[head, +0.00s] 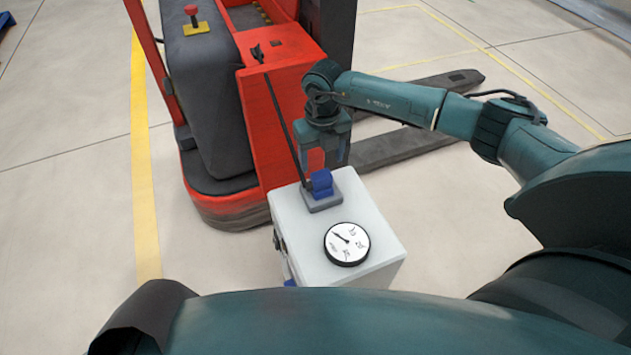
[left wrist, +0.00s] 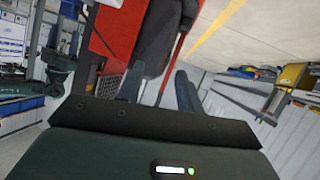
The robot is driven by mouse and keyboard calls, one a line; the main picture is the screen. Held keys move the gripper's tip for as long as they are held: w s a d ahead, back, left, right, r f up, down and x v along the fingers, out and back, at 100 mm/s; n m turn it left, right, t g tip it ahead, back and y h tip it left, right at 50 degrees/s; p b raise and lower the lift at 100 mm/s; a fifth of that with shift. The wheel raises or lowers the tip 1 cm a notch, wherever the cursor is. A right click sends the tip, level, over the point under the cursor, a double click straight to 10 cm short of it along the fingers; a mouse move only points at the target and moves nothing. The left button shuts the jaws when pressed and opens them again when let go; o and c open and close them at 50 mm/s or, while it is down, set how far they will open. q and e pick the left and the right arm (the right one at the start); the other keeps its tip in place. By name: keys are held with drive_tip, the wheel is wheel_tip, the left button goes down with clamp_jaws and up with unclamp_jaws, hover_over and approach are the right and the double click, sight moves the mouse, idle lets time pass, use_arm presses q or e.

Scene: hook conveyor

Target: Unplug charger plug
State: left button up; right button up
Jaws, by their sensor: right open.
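The blue charger plug (head: 322,183) sits in a grey socket base (head: 323,201) on top of the white charger box (head: 290,235). A black cable (head: 284,125) runs from beside the plug up to the red truck. My right gripper (head: 326,160) points down just above the plug, its fingers apart; whether they reach around the plug's top I cannot tell. My left gripper (left wrist: 158,88) shows in the left wrist view with its two fingers apart and nothing seen held between them. It does not show in the head view.
The red truck (head: 285,85) with a dark grey seat-like body stands just behind the box, its forks (head: 405,145) reaching right. A round gauge (head: 347,244) sits on the box top. Open floor with a yellow line (head: 145,190) lies to the left.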

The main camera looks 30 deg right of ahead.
sight(322, 174)
use_arm(q)
drive_tip(key=shift+s, duration=0.15)
use_arm(e)
drive_tip(key=shift+s+r, duration=0.1)
drive_tip(key=shift+s, duration=0.05)
drive_tip(key=shift+f+b, duration=0.45)
drive_tip(key=shift+f, duration=0.15)
wheel_tip(322, 174, down, 6)
drive_tip(key=b, duration=0.4)
drive_tip(key=shift+f+b, duration=0.35)
drive_tip(key=shift+b, duration=0.15)
use_arm(q)
drive_tip(key=shift+s+a+f+m+t+b, duration=0.2)
drive_tip(key=shift+s+a+m+t+b, duration=0.2)
drive_tip(key=shift+a+t, duration=0.35)
use_arm(e)
drive_tip(key=shift+f, duration=0.55)
use_arm(q)
drive_tip(key=shift+d+r, duration=0.1)
drive_tip(key=shift+r, duration=0.05)
